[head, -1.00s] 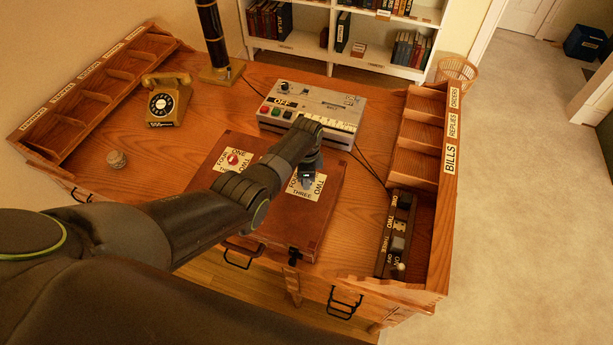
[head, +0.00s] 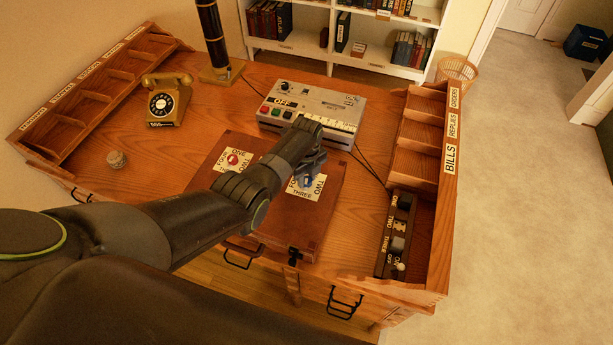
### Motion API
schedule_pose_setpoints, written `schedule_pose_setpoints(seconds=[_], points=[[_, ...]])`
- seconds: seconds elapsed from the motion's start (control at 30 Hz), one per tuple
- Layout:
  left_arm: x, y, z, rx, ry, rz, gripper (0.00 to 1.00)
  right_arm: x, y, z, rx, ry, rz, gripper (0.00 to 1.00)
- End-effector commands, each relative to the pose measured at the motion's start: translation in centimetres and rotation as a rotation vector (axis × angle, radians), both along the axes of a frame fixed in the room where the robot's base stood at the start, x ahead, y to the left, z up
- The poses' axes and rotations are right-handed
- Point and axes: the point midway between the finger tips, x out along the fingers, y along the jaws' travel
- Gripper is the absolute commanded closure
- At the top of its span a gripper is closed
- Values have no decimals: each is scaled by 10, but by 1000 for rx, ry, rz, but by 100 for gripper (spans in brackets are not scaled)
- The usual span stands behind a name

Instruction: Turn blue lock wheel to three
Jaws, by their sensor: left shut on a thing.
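A brown wooden case (head: 262,227) lies on the desk, with two lock wheels on its lid. The blue lock wheel (head: 307,182) is at the right, on a cream label plate (head: 302,193) where FOUR, TWO and THREE show in part. My left gripper (head: 309,176) is over this plate, pointing down, and is shut on the blue wheel. My arm and gripper hide the top of the plate and part of the wheel, so its pointer cannot be read. The red lock wheel (head: 233,159) sits on a like plate at the left. My right gripper is not in view.
A grey control box (head: 320,103) with buttons stands behind the case. A switch panel (head: 394,240) and a wooden letter rack (head: 421,135) are at the right. A yellow telephone (head: 167,102) is at the back left.

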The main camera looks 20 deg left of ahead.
Motion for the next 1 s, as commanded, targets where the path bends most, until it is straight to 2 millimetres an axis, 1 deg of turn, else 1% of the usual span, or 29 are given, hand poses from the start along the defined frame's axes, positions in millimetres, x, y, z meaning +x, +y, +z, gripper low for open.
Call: schedule_pose_setpoints(seconds=[0.2,0.4,0.93,0.97,1.0], points=[[2,0,2,0,-5,-123,93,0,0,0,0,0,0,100],[2,0,2,0,-5,-186,93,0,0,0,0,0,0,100],[2,0,2,0,-5,-211,93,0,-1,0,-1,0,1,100],[2,0,1,1,-4,-211,69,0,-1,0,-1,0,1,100],[2,0,1,1,-4,-210,63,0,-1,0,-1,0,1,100]])
